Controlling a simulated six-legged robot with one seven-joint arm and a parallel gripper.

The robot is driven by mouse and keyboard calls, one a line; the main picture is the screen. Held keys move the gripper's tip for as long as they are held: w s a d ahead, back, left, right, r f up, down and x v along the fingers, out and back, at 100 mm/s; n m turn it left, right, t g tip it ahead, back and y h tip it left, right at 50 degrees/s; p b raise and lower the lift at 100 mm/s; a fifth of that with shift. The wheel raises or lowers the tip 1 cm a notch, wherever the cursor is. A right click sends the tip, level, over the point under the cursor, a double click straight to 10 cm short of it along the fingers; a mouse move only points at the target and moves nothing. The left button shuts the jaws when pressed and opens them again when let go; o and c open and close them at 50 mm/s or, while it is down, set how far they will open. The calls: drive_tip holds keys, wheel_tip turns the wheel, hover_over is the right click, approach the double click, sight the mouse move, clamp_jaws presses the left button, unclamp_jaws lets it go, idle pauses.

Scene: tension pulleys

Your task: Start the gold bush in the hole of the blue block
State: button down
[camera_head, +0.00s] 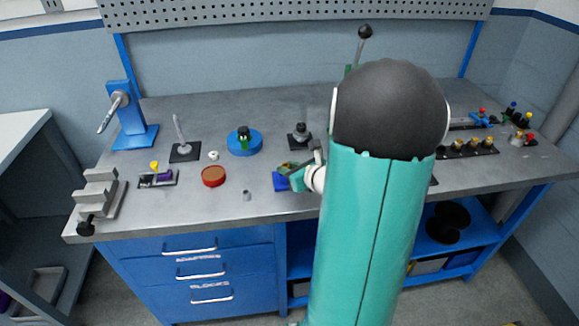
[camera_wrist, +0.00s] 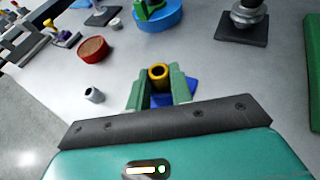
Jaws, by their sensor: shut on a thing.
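The gold bush (camera_wrist: 159,76) is a short hollow ring held between the two green fingers of my gripper (camera_wrist: 159,92) in the wrist view. Its open end faces up toward the camera. The blue block (camera_wrist: 184,92) lies behind and below the bush and fingers, and only part of it shows. In the head view the blue block (camera_head: 280,182) sits near the front middle of the bench, with my gripper (camera_head: 291,172) right over it. The block's hole is hidden, so I cannot tell whether the bush is above it or in it.
A small grey cylinder (camera_head: 247,195) and a red round dish (camera_head: 213,177) stand left of the block. A blue round base (camera_head: 245,142) with a green part is behind. A grey post on a dark base (camera_head: 300,136) stands farther back. Bench around the block is clear.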

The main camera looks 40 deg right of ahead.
drive_tip(key=shift+s+f, duration=0.1)
drive_tip(key=shift+f, duration=0.15)
drive_tip(key=shift+r, duration=0.55)
idle(0.6)
drive_tip(key=shift+f, duration=0.15)
drive_tip(key=shift+f, duration=0.2)
drive_tip(key=shift+r, duration=0.2)
idle(1.3)
drive_tip(key=shift+f, duration=0.2)
drive_tip(key=shift+r, duration=0.2)
idle(1.0)
drive_tip(key=shift+f, duration=0.25)
